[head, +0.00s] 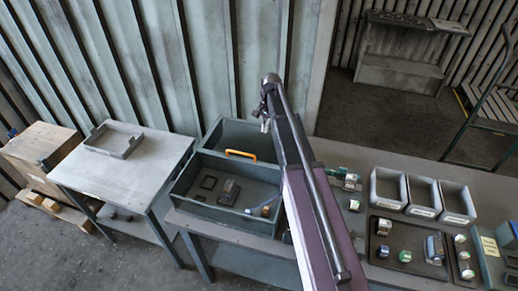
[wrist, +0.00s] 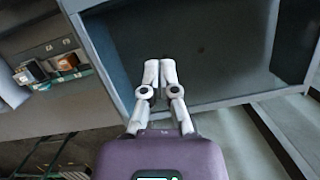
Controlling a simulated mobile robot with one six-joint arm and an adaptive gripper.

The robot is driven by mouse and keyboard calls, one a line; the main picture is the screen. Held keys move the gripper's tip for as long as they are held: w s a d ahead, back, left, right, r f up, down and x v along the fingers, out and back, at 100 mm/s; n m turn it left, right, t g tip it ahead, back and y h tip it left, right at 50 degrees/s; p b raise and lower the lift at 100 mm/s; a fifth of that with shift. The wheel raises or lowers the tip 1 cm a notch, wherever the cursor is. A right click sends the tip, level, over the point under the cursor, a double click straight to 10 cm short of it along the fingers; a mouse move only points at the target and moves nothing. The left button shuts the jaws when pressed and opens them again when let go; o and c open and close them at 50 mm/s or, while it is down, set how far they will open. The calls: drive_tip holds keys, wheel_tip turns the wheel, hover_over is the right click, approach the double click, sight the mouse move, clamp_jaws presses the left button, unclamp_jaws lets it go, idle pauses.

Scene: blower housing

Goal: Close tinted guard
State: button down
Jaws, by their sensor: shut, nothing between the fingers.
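I cannot pick out a tinted guard for certain in either view. My gripper (head: 265,118) is raised at the end of my arm in the head view, in front of the corrugated wall. In the wrist view my gripper (wrist: 160,66) has its two pale fingers together, with nothing between them. Beyond the fingertips is a blue-grey framed structure (wrist: 95,55) with a dark, open-looking inside. The fingertips appear apart from it, though the gap is hard to judge. My arm hides part of the bench in the head view.
A grey divided box (head: 180,190) with an orange handle (head: 240,154) stands on the long bench. Three grey bins (head: 422,198) and a dark tray (head: 385,262) with small parts are at right. A side table (head: 125,178) holds a shallow frame (head: 113,140).

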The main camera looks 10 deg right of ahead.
sight(257, 160)
drive_tip(key=shift+f, duration=0.1)
drive_tip(key=b+x, duration=0.9)
drive_tip(key=shift+f+b, duration=0.35)
drive_tip(key=shift+f, duration=0.05)
drive_tip(key=shift+s+a, duration=0.9)
drive_tip(key=shift+s, duration=0.25)
drive_tip(key=shift+s+a, duration=0.45)
drive_tip(key=shift+a, duration=0.05)
drive_tip(key=shift+a, duration=0.15)
